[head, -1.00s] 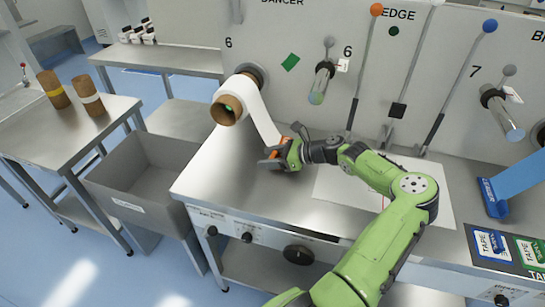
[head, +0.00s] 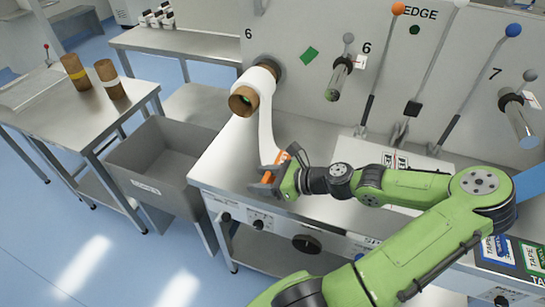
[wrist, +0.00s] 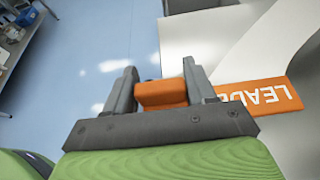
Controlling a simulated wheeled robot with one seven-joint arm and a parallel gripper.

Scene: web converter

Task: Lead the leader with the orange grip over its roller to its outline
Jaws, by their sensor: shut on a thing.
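My gripper (head: 275,180) is shut on the orange grip (wrist: 162,94) of the leader, just over the bench top near its front edge. In the wrist view the orange block sits between the fingers, and an orange bar with white lettering lies beside it. The leader's white web (head: 266,132) hangs from the white roll on a brown core (head: 243,101) down to the grip. The first roller (head: 339,78) stands out from the panel to the right of the roll. A white sheet (head: 347,153) with dark marks lies on the bench, partly hidden behind my arm.
A grey bin (head: 150,152) stands left of the bench. A side table (head: 80,118) holds two brown cores. Levers with orange (head: 398,9) and blue (head: 513,30) knobs rise along the panel. A second roller (head: 517,118) is at right.

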